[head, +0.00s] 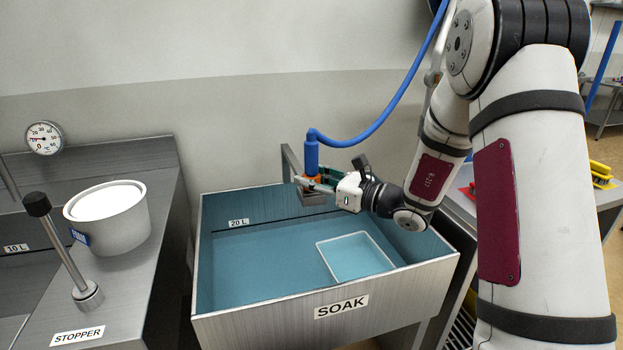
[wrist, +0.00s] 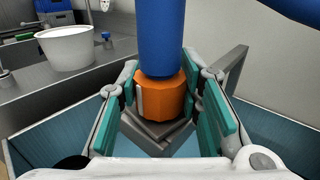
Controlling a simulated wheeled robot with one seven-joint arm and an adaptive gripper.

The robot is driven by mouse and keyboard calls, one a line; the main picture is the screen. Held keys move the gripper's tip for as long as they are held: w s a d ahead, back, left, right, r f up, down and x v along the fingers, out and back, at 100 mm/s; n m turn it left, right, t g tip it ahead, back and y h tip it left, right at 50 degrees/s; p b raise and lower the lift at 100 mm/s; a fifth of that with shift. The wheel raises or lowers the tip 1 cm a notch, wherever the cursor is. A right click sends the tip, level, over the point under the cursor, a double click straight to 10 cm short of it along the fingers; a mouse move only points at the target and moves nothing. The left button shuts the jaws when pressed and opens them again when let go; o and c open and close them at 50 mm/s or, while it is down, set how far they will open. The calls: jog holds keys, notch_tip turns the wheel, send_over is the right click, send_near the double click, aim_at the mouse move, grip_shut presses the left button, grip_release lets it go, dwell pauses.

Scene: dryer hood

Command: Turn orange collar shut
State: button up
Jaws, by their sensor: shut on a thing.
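The orange collar (wrist: 163,97) sits at the lower end of a blue hose fitting (wrist: 160,40), above a grey bracket. It has flat facets and a pale stripe on its left front. My gripper (wrist: 167,100) has its teal pads on both sides of the collar, shut on it. In the head view the collar (head: 311,180) shows only partly behind my gripper (head: 315,182), at the back rim of the soak sink. I cannot tell how far the collar is turned.
The SOAK sink (head: 250,311) lies below, holding blue water and a pale rectangular tray (head: 388,247). A blue hose (head: 385,112) arcs up from the fitting. A grey bracket arm (head: 290,162) stands beside it. A white tub (head: 120,228) and black-knobbed stopper (head: 62,245) stand on the left counter.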

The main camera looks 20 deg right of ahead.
dwell(0.3)
jog(key=o, duration=1.2)
jog(key=shift+d, duration=0.1)
jog(key=v, duration=1.2)
jog(key=shift+s+a, duration=0.15)
jog(key=shift+a, duration=0.1)
